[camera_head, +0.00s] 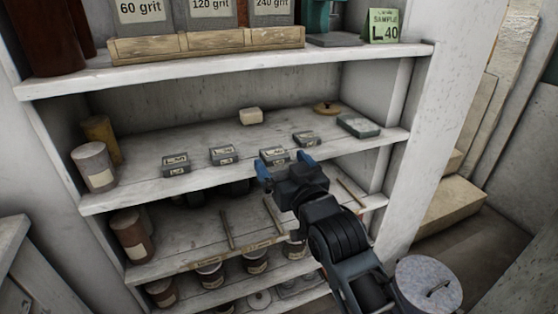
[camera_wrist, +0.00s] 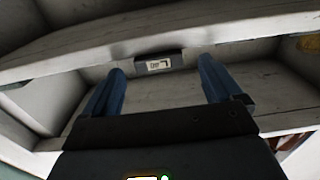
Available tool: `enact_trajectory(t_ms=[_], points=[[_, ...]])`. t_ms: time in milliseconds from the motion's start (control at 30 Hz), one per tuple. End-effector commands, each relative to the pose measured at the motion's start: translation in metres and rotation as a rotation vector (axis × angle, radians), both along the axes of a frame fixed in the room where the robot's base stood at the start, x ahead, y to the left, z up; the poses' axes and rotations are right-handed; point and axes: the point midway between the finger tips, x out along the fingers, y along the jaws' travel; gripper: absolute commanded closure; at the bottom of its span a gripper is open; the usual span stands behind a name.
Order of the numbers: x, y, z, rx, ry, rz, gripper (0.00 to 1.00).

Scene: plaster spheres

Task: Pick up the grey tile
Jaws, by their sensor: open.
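Several small dark grey tiles with pale labels stand in a row on the middle shelf in the head view: a left one (camera_head: 175,164), a second (camera_head: 223,155), a third (camera_head: 273,155) and a fourth further back (camera_head: 305,138). My gripper (camera_head: 284,164) is at the shelf's front edge, just in front of the third tile, with its blue fingers apart and nothing between them. In the wrist view, my gripper (camera_wrist: 164,72) is open, and one labelled grey tile (camera_wrist: 158,63) shows beyond and between the fingertips, apart from them. The labels are too small to read surely.
The middle shelf (camera_head: 150,195) also holds a cream block (camera_head: 250,116), a yellowish round piece (camera_head: 327,108), a shallow grey-green tray (camera_head: 358,126) and jars at left (camera_head: 95,166). The upper shelf (camera_head: 215,67) overhangs it.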

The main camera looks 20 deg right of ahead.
Motion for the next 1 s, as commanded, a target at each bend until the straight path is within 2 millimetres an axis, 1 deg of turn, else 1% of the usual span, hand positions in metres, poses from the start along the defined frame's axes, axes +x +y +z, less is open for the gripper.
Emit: enact_trajectory(t_ms=[33, 100, 200, 300, 433, 667, 733, 767, 867, 967, 1000], points=[[-0.010, 0.000, -0.003, 0.000, 0.001, 0.000, 0.08], [-0.021, 0.000, -0.002, 0.001, 0.000, 0.000, 0.08], [-0.036, 0.000, -0.002, 0.002, 0.000, 0.000, 0.08], [-0.045, 0.000, -0.001, 0.001, 0.000, 0.000, 0.08], [-0.051, 0.000, -0.001, 0.001, 0.001, 0.000, 0.08], [-0.051, 0.000, 0.000, 0.000, 0.000, 0.000, 0.08], [-0.052, 0.000, -0.001, 0.001, 0.001, 0.000, 0.12], [-0.053, 0.000, -0.002, 0.001, 0.002, 0.000, 0.12], [-0.063, 0.001, -0.011, 0.004, 0.010, 0.001, 0.12], [-0.089, 0.002, -0.031, 0.009, 0.029, 0.001, 0.12], [-0.103, 0.002, -0.041, 0.012, 0.040, 0.001, 0.12]])
